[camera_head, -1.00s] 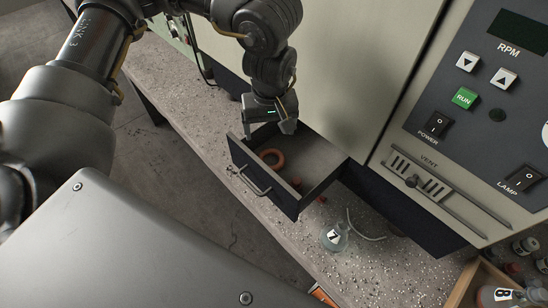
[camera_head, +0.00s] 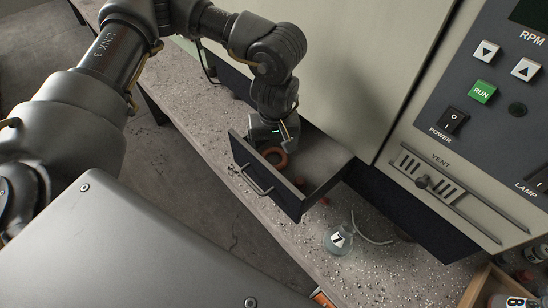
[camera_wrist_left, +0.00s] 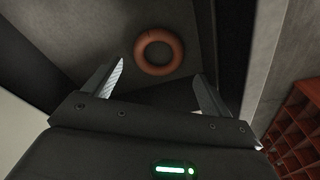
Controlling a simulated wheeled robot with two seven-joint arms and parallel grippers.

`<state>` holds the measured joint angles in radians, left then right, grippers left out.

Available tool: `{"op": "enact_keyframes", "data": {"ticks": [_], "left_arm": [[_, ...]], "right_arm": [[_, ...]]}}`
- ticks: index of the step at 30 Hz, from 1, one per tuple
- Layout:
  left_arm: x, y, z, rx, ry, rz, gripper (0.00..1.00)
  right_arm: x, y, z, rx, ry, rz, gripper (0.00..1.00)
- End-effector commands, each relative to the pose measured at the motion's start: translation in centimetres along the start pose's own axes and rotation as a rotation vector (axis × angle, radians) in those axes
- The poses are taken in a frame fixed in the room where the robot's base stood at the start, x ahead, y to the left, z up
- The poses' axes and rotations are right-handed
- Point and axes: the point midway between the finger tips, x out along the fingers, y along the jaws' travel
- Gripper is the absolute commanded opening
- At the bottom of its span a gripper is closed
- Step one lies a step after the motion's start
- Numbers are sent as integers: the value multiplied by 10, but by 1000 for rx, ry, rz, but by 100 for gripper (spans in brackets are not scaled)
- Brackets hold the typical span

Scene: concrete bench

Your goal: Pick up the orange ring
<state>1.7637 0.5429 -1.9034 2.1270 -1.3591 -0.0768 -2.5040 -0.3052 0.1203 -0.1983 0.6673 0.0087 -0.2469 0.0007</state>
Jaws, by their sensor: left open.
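The orange ring (camera_head: 284,159) lies flat on the floor of a pulled-out drawer (camera_head: 318,159), partly hidden by my gripper in the head view. In the left wrist view the whole ring (camera_wrist_left: 159,71) shows, just beyond the fingertips and roughly centred between them. My left gripper (camera_head: 279,142) is at the drawer's far-left end, over the ring. Its two fingers (camera_wrist_left: 159,82) stand apart with nothing between them. My right gripper is not in view.
The drawer's dark front with its handle (camera_head: 256,181) faces the bench edge. A wooden box (camera_head: 478,285) with bottles is at lower right.

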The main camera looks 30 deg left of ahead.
Motion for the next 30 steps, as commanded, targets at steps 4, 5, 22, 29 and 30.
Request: {"op": "enact_keyframes", "data": {"ticks": [4, 5, 22, 29, 30], "left_arm": [[3, 0, 0, 0, 1, 0, 84], [4, 0, 0, 0, 1, 0, 84], [55, 2, 1, 1, 1, -1, 84], [55, 2, 1, 0, 1, 0, 68], [55, 2, 1, 0, 1, 0, 63]], "right_arm": [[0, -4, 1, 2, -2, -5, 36], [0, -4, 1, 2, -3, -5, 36], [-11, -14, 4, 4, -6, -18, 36], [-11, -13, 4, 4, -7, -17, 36], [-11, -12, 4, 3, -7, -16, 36]]}}
